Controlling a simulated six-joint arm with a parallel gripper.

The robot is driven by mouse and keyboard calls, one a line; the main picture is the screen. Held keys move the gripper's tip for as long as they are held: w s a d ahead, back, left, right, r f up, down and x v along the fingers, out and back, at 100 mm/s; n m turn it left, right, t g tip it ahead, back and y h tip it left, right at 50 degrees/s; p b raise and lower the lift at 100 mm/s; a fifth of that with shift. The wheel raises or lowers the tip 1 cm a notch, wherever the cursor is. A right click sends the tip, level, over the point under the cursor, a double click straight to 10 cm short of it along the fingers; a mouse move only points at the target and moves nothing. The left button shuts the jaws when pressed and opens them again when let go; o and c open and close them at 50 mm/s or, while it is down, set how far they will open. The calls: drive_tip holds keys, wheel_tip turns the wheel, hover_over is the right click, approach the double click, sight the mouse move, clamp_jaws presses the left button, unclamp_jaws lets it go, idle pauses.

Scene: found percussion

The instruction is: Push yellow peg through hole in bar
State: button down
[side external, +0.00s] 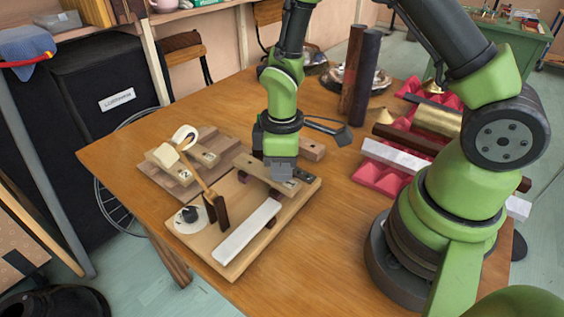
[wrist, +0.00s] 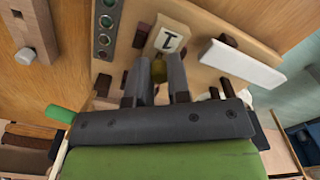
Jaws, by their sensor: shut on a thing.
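My gripper (side external: 280,172) points down over the wooden board in the side view. A dark bar with several green-ringed holes (wrist: 107,20) lies at upper left of the fingers in the wrist view. The peg appears apart from this bar. In the side view my gripper hides the peg.
A white bar (side external: 248,231) rests on the board (side external: 230,266) at front. A second board marked 2 (side external: 160,173) lies behind. A wooden block (side external: 312,148) sits right of my gripper. Red foam with several bars (side external: 378,177) lies further right.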

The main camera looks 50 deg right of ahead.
drive_tip(key=shift+f, duration=0.55)
drive_tip(key=c, duration=1)
unclamp_jaws()
wheel_tip(320, 180, up, 10)
drive_tip(key=shift+f, duration=0.15)
drive_tip(key=s+r+m+t+y, duration=0.2)
drive_tip(key=s+r+m+t, duration=0.5)
drive_tip(key=r, duration=0.9)
drive_tip(key=shift+s+a+m, duration=0.2)
drive_tip(key=shift+s+m, duration=1.7)
drive_tip(key=shift+s, duration=0.8)
